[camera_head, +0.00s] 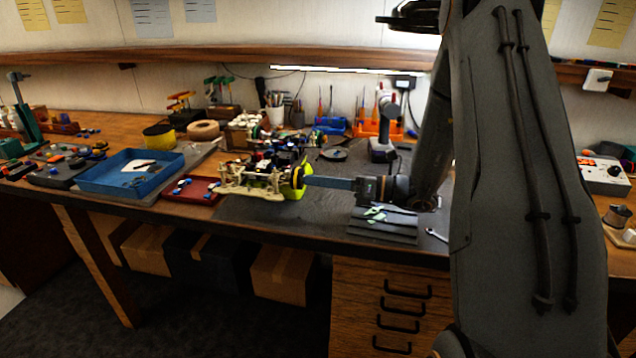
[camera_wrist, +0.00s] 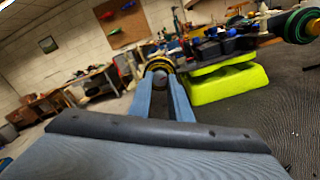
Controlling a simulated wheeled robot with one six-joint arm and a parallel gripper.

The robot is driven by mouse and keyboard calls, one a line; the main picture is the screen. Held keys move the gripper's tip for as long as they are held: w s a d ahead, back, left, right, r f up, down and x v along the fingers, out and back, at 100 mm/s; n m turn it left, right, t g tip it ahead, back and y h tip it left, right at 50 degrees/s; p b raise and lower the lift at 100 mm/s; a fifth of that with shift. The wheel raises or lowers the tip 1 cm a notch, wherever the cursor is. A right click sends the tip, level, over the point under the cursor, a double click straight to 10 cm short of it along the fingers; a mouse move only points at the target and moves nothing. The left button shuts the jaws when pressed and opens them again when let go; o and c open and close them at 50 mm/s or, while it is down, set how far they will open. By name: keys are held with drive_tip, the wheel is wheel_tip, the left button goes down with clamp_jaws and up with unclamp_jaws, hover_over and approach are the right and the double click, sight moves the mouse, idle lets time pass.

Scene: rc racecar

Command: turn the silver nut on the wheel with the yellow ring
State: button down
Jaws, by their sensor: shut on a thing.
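The racecar (camera_head: 250,178) sits on a bright yellow-green stand (camera_wrist: 230,86) on the bench. The wheel with the yellow ring (camera_wrist: 159,64) is straight ahead in the wrist view, and its upper rim shows above my fingertips. In the head view this wheel (camera_head: 298,177) is at the car's right end. My gripper (camera_wrist: 160,80) reaches it from the right, with its blue fingers on either side of the wheel's centre. A small greyish round part, the silver nut (camera_wrist: 160,76), shows between the fingertips, and they are shut on it. The nut is too small to see in the head view.
Another wheel with green and yellow rings (camera_wrist: 298,25) is at the right of the wrist view. A blue tray (camera_head: 130,178) and a red tray (camera_head: 192,190) lie left of the car. A drill (camera_head: 383,135) stands behind my gripper.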

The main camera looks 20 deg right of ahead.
drive_tip(key=n+b, duration=0.2)
drive_tip(key=n, duration=0.2)
drive_tip(key=shift+f, duration=0.1)
drive_tip(key=n+b, duration=0.2)
drive_tip(key=n, duration=0.2)
drive_tip(key=n+b, duration=0.3)
drive_tip(key=n, duration=0.1)
drive_tip(key=shift+n+b, duration=1.5)
drive_tip(key=shift+n, duration=0.6)
drive_tip(key=c, duration=1.6)
unclamp_jaws()
drive_tip(key=shift+d, duration=0.1)
